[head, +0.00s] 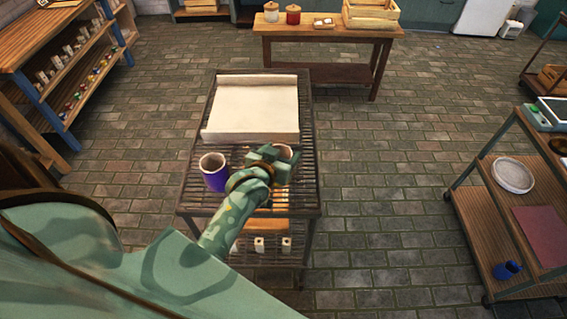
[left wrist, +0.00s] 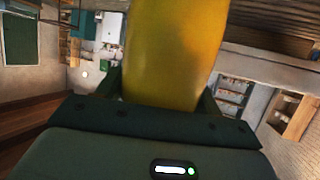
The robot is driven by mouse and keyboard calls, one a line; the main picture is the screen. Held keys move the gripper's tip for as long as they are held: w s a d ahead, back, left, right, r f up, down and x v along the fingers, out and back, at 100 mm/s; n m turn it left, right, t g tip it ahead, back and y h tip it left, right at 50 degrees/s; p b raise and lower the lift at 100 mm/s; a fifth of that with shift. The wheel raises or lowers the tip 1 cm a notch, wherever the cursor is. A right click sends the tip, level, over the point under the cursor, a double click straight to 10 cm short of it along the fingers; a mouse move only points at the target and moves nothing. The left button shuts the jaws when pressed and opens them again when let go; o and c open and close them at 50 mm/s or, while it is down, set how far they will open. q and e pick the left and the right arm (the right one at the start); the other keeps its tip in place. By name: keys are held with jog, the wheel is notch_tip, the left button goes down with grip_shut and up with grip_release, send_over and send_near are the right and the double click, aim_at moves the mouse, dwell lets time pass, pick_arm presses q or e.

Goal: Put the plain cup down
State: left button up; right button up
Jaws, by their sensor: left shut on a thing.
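My left gripper (head: 272,165) is shut on the plain cup, over the near right part of a slatted table (head: 309,200). In the left wrist view the plain cup (left wrist: 172,50) is a smooth yellow wall between the fingers. I cannot tell whether its base touches the slats. A purple cup (head: 214,178) stands upright on the slats, left of my gripper. My right gripper is not in view.
A cream board with raised edges (head: 255,102) covers the far part of the table. Small pale blocks (head: 259,245) sit on the shelf below. A trolley at right holds a white dish (head: 512,175) and a blue cup (head: 507,270). Brick floor is clear on both sides.

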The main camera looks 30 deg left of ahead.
pick_arm(q)
jog(key=shift+w+d+f, duration=0.1)
jog(key=shift+w+f, duration=0.3)
jog(key=shift+f, duration=0.15)
notch_tip(320, 180, down, 3)
jog(key=shift+b, duration=0.7)
jog(key=shift+r, duration=0.1)
jog(key=o, duration=1.1)
jog(key=shift+o, duration=0.2)
